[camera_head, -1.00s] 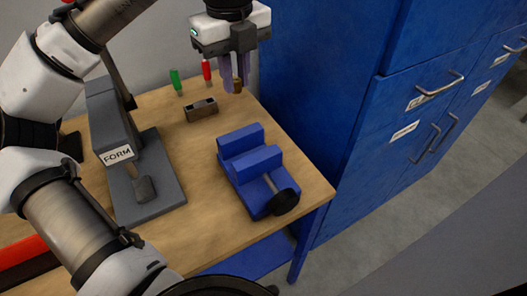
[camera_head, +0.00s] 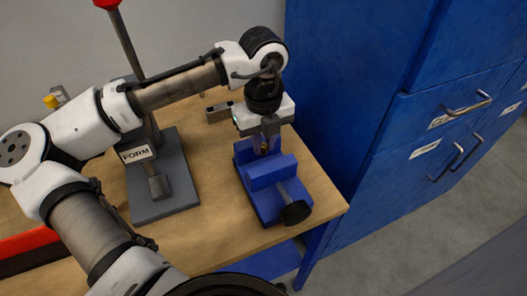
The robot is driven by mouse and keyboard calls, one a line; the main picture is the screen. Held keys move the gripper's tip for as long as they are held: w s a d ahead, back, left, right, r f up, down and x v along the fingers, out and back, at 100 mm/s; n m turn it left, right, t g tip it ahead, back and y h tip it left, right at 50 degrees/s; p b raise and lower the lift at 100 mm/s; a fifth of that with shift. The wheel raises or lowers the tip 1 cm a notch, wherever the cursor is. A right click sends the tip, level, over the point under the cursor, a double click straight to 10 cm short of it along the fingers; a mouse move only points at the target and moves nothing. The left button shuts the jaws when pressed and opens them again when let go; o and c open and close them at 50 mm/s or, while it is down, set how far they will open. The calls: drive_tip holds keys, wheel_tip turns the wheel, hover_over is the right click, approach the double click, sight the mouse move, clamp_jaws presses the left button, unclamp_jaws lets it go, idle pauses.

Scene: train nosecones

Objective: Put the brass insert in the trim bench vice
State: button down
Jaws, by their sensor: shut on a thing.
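The blue trim bench vice (camera_head: 269,173) stands at the right end of the wooden bench, its black handle knob toward the front right. My gripper (camera_head: 263,150) points down over the vice and is shut on the brass insert (camera_head: 264,149). Only a small brown-gold part of the insert shows between the purple fingers. It is at the gap between the vice jaws. The gripper hides part of the far jaw. I cannot tell how deep the insert is or whether it touches the jaws.
A grey press marked FORM (camera_head: 166,186) with a red-topped lever stands left of the vice. A small metal block (camera_head: 219,112) lies behind the vice, partly hidden by my arm. Blue cabinets (camera_head: 420,140) stand to the right. The bench top (camera_head: 225,215) between press and vice is clear.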

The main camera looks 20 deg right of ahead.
sight(263, 153)
drive_tip(key=shift+f, duration=2.2)
drive_tip(key=shift+f, duration=0.15)
drive_tip(key=c, duration=1.3)
unclamp_jaws()
drive_tip(key=shift+c, duration=0.2)
wheel_tip(263, 153, up, 12)
drive_tip(key=shift+r+b, duration=0.2)
drive_tip(key=shift+b, duration=0.1)
